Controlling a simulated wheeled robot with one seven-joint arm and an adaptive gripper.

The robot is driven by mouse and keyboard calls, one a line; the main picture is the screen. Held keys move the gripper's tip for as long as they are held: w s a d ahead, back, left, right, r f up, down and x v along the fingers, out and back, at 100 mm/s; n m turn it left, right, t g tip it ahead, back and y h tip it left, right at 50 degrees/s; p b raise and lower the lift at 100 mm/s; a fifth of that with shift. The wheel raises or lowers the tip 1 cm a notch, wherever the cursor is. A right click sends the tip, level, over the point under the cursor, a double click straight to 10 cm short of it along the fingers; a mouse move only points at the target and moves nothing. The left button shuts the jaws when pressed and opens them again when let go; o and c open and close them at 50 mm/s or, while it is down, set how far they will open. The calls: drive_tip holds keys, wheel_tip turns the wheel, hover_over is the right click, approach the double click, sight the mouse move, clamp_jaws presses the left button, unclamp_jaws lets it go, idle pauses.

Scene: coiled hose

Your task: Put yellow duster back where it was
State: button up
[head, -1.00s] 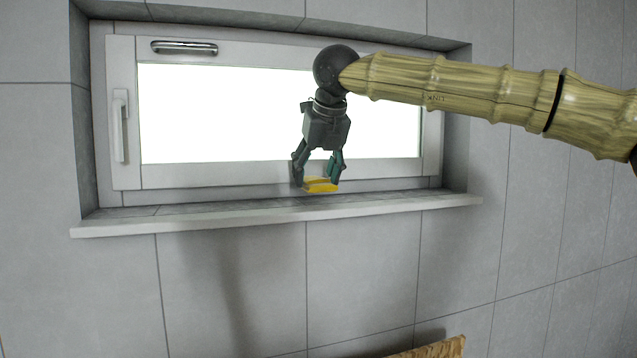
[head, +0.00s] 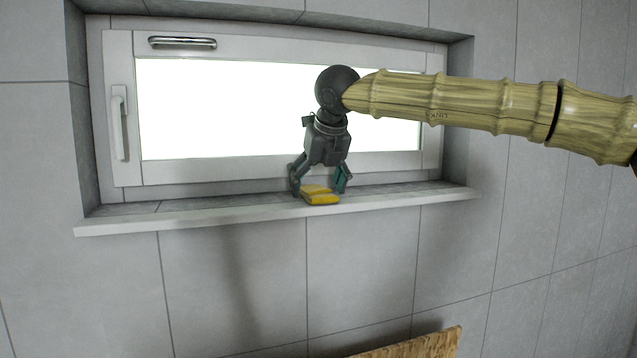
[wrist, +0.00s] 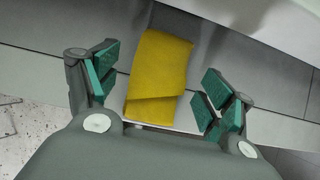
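The yellow duster (head: 321,196) is a folded cloth lying on the window sill (head: 400,208), near its front edge. In the wrist view the duster (wrist: 158,80) lies between my fingers, with its folded end towards my palm. In the wrist view my gripper (wrist: 153,95) shows a gap between the cloth and the green pads on both sides. My palm hides a little of the area by the near end.
The window (head: 240,110) with its pale frame stands behind the sill, with a handle (head: 120,125) at the left. Tiled walls close in the recess at both sides. The sill is bare to the left and right. A wooden-looking edge (head: 410,346) shows low down.

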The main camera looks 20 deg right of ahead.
drive_tip(key=shift+s+r, duration=0.1)
drive_tip(key=shift+r, duration=0.05)
drive_tip(key=b+v, duration=0.4)
drive_tip(key=v, duration=0.8)
drive_tip(key=shift+b, duration=0.35)
idle(0.9)
